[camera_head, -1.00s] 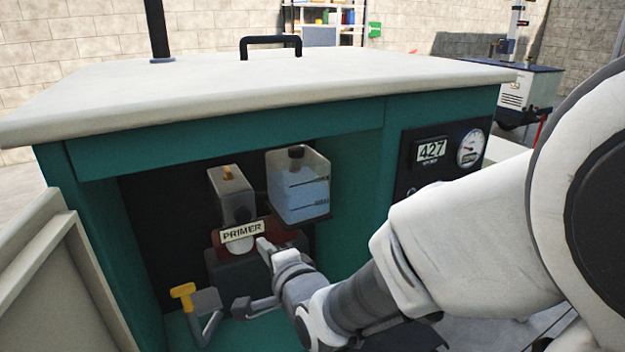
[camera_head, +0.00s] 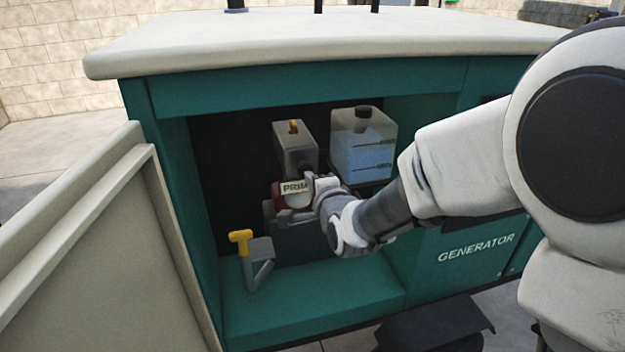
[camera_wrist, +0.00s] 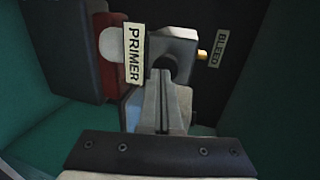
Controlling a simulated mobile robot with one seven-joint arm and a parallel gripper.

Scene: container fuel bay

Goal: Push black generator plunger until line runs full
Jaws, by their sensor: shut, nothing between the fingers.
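The generator (camera_head: 300,80) is a teal cabinet with an open bay. Inside is a grey block with a brass knob (camera_head: 294,150), and below it a red part (camera_head: 284,196) carrying a PRIMER label (camera_head: 293,188). A black round plunger (camera_wrist: 167,64) shows in the wrist view beside the PRIMER label (camera_wrist: 134,53); in the head view I cannot make it out. My gripper (camera_head: 312,183) is shut and empty in front of the label's right end, partly covering it. In the wrist view my gripper's fingertips (camera_wrist: 163,75) overlap the plunger; I cannot tell whether they touch.
A translucent tank (camera_head: 362,145) with blue liquid hangs right of the block. A yellow-handled lever (camera_head: 243,242) stands on the bay floor at left. The open door (camera_head: 80,240) bounds the left side. A BLEED label (camera_wrist: 217,48) shows in the wrist view.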

